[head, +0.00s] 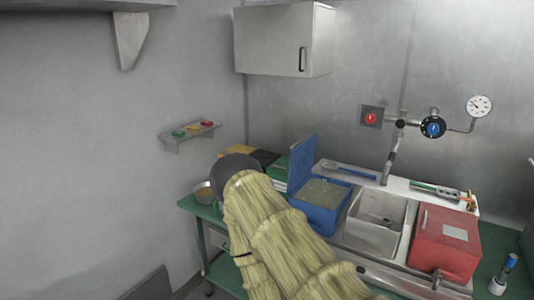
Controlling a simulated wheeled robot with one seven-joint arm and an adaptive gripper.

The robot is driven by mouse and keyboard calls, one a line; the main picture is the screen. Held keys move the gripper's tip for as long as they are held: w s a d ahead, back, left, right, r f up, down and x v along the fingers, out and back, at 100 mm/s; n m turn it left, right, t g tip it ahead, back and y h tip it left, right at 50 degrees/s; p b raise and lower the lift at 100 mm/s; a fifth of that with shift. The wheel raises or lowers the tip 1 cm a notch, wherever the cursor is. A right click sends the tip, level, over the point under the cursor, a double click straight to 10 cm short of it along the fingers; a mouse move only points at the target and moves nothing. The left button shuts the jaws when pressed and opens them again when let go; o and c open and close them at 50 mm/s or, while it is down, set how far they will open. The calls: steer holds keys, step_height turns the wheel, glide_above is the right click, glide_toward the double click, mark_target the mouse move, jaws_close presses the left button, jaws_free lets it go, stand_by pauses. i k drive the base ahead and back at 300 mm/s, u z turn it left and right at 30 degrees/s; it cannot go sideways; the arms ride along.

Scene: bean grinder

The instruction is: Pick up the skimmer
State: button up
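I cannot pick out the skimmer for certain. A long thin tool with a blue part (350,171) lies on the white ledge behind the blue bin, too small to identify. My arm, in a ribbed yellowish cover, rises from the bottom middle and ends in a dark grey rounded part over the left end of the bench. My gripper's fingers are hidden beyond that end, so I cannot see what is between them.
A blue bin (322,217) of granular material has its lid up. A sink (377,222) and a red box (445,245) stand to its right. A metal bowl (203,194) is on the green bench's left end. A tap (390,160) and white cabinet (275,40) are behind.

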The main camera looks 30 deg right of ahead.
mark_target(328, 165)
steer(key=i, duration=2.65)
steer(key=z, duration=4.25)
steer(key=k, duration=0.15)
steer(key=u, duration=1.65)
